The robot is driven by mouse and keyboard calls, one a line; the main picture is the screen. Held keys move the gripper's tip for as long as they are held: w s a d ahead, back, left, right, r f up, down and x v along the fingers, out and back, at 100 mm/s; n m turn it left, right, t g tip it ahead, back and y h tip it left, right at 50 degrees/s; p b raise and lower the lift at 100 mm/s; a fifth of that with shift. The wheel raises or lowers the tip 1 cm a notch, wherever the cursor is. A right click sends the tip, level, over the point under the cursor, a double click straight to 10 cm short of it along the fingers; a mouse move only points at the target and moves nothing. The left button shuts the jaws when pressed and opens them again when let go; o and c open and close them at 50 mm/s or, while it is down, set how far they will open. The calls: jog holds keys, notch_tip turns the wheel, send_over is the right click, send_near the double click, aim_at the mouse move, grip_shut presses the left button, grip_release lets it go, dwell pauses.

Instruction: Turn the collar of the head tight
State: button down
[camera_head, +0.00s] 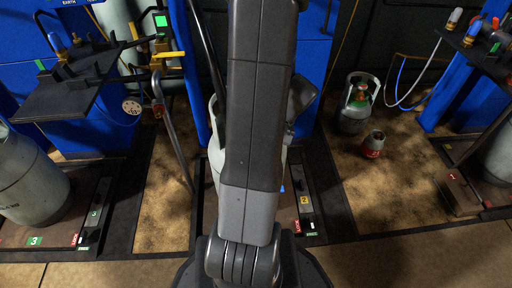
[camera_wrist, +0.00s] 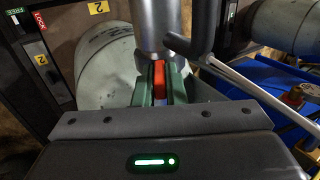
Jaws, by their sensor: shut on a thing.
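The filling head shows in the wrist view as a smooth grey metal cylinder (camera_wrist: 158,24) with a narrower lower end. A black lever handle (camera_wrist: 205,28) stands at its right. My gripper (camera_wrist: 160,88) is shut at the head's lower end, where its collar would be. Green parts lie on both sides of a red-orange piece (camera_wrist: 158,80) there. The exact contact is hidden. A pale gas cylinder (camera_wrist: 100,62) lies behind in this view. In the head view my arm covers the head and gripper, and only slivers of this cylinder (camera_head: 214,160) show.
A scale platform with a yellow 2 label (camera_head: 304,200) is under the cylinder. Left stands another pale cylinder (camera_head: 30,180) and a black shelf (camera_head: 80,85) with fittings.

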jog(key=shift+d+f+y+b, duration=0.25)
jog(key=shift+d+y+b, duration=0.1)
jog(key=shift+y, duration=0.35)
jog(key=c, duration=1.5)
grip_release()
jog(key=p+v, duration=0.4)
jog(key=v, duration=1)
jog(key=shift+d+f+p, duration=0.1)
jog(key=shift+f+p, duration=0.05)
jog(key=shift+p, duration=0.25)
jog(key=shift+f, duration=0.1)
